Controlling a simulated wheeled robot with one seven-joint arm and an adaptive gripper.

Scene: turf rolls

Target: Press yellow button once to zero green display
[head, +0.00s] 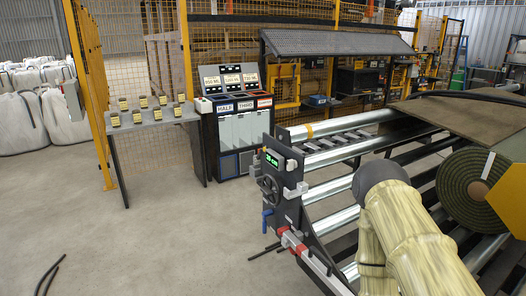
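The green display (272,159) is a small dark screen with lit green characters, on the control box at the near left end of the roller machine (335,158). The characters are too small to read with certainty. A dark handwheel (268,187) sits just below it. I cannot make out a yellow button on the box; small pale parts stick out at its right side. My arm, in a pale yellow patterned cover, rises at the lower right in front of the rollers. My gripper does not show.
A green turf roll (462,188) lies on the machine at right, beside a yellow plate (509,197). A bin cabinet (238,130) and a shelf with several small yellow-topped items (152,117) stand behind. White bulk bags (63,120) are far left. The left floor is mostly clear; dark strips (48,275) lie near.

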